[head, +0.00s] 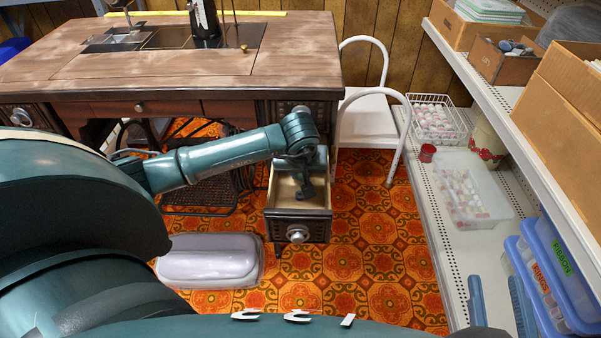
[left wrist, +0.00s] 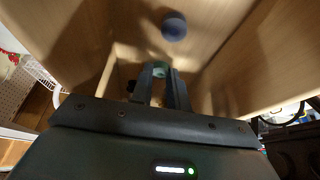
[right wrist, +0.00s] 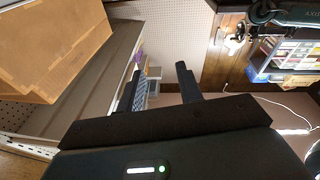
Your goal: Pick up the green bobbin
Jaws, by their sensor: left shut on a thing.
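The green bobbin (left wrist: 159,68) shows between the fingertips of my left gripper (left wrist: 163,75) in the left wrist view. The gripper is shut on it. In the head view my left gripper (head: 305,188) is down inside the open drawer (head: 290,227) of the sewing table; the bobbin cannot be made out there. A dark blue round bobbin (left wrist: 174,26) lies apart from the fingers on the wooden drawer floor. My right gripper (right wrist: 162,85) shows in the right wrist view, open and empty, with its fingers spread.
The drawer's wooden walls stand close around my left gripper. The sewing table (head: 180,65) is behind it. A white chair (head: 365,115) stands right of the drawer, and shelves with a wire basket (head: 437,120) and a clear bin (head: 470,190) stand further right. A grey cushion-like object (head: 210,260) lies on the floor.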

